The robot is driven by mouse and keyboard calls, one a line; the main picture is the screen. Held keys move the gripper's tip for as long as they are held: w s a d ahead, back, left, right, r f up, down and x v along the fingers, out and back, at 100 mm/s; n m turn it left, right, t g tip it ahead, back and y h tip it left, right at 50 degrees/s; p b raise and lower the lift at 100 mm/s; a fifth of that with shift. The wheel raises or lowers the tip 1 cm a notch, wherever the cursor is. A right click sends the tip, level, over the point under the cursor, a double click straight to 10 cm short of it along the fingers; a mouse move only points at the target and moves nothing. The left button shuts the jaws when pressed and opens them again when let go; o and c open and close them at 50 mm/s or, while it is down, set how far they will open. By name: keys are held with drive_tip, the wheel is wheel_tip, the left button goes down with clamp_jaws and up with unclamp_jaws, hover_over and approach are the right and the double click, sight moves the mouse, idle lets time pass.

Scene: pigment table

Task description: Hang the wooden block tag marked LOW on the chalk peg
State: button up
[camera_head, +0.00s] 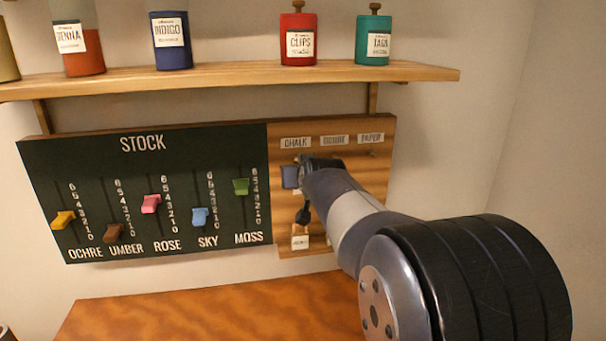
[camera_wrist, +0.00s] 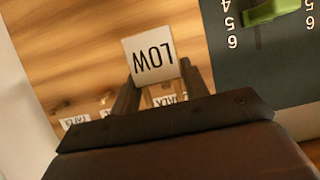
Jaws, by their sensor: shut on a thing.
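The wooden block tag marked LOW (camera_wrist: 153,57) shows upside down in the wrist view, its white face between the two fingers. My gripper (camera_wrist: 160,83) is shut on it. In the head view my gripper (camera_head: 292,177) is in front of the wooden panel, just below the CHALK label (camera_head: 296,142). That label also shows partly behind the fingers in the wrist view (camera_wrist: 170,100). The chalk peg is hidden or too small to make out by my gripper. I cannot tell whether the tag touches the peg.
Another pale block (camera_head: 300,242) is low on the wooden panel (camera_head: 379,180); its mark is unreadable. The STOCK board (camera_head: 100,165) with coloured sliders adjoins on the left; the green MOSS slider (camera_head: 241,186) is nearest. A shelf (camera_head: 230,76) with jars is above, a bare tabletop (camera_head: 200,318) below.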

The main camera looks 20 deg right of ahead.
drive_tip(key=shift+w+d+f+p, duration=0.1)
drive_tip(key=shift+w+d+p, duration=0.15)
drive_tip(key=shift+w+p, duration=0.6)
drive_tip(key=shift+w+d+p, duration=0.2)
drive_tip(key=shift+w+p, duration=0.05)
drive_tip(key=shift+w, duration=1.15)
drive_tip(key=shift+f+b, duration=0.2)
drive_tip(key=shift+b, duration=0.2)
drive_tip(key=shift+f, duration=0.1)
drive_tip(key=shift+w, duration=0.1)
drive_tip(key=o, duration=0.8)
drive_tip(key=shift+o, duration=1.2)
drive_tip(key=shift+s+d+b, duration=0.1)
drive_tip(key=shift+s+b, duration=0.1)
drive_tip(key=shift+b, duration=0.2)
drive_tip(key=b+v, duration=0.3)
drive_tip(key=v, duration=0.8)
